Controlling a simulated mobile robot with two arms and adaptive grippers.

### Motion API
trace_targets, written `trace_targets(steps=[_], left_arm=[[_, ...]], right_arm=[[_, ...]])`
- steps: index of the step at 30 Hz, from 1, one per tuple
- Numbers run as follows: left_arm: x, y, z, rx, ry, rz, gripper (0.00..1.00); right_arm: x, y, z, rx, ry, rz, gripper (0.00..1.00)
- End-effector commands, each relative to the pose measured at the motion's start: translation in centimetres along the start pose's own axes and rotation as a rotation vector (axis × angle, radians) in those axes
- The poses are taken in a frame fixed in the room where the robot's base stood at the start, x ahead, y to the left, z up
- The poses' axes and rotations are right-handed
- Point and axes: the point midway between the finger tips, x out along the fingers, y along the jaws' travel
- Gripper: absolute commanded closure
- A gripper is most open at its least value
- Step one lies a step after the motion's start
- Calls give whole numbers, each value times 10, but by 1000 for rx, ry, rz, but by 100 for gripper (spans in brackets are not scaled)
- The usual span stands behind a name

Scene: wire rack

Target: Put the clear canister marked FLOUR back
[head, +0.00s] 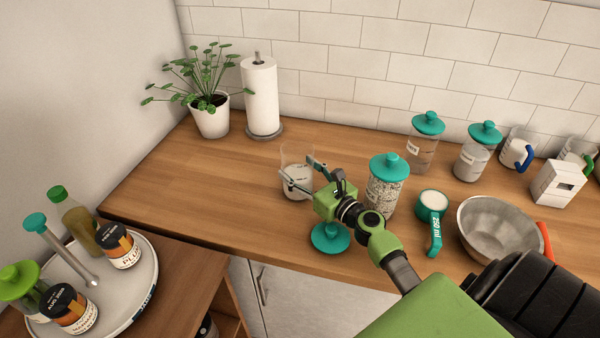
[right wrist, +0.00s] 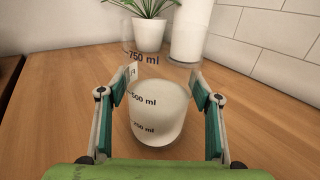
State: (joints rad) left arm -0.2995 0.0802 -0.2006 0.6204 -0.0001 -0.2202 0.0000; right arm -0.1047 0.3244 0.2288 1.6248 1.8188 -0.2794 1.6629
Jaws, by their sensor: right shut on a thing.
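A clear open canister (head: 297,187) with white powder in its lower part stands upright at the middle of the counter. In the right wrist view the canister (right wrist: 160,112) carries ml marks, and a white label edge shows at its left; I cannot read FLOUR. My right gripper (head: 304,180) is shut on this canister, with one finger on each side, as the right wrist view also shows (right wrist: 167,90). A teal lid (head: 330,237) lies on the counter near the front edge, beside my gripper. My left gripper is not in view.
A lidded jar of grains (head: 385,190) stands just right of my gripper. A 250 ml cup (head: 433,215) and metal bowl (head: 495,228) are farther right. Labelled teal-lidded canisters (head: 421,152) (head: 472,163) stand by the wall. Counter left of the canister is clear.

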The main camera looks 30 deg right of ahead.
Motion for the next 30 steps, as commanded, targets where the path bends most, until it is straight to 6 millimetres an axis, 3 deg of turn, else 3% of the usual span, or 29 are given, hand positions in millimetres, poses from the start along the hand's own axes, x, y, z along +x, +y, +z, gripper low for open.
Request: trace_targets(steps=[8,9,10,23,30], left_arm=[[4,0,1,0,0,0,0],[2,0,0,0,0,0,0],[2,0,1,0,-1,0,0],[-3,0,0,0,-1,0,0],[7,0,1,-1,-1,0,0]], right_arm=[[0,0,-2,0,-3,-1,77],[0,0,-2,0,0,0,31],[0,0,-2,0,0,0,25],[0,0,4,0,0,-1,25],[-37,0,-2,-1,3,0,25]])
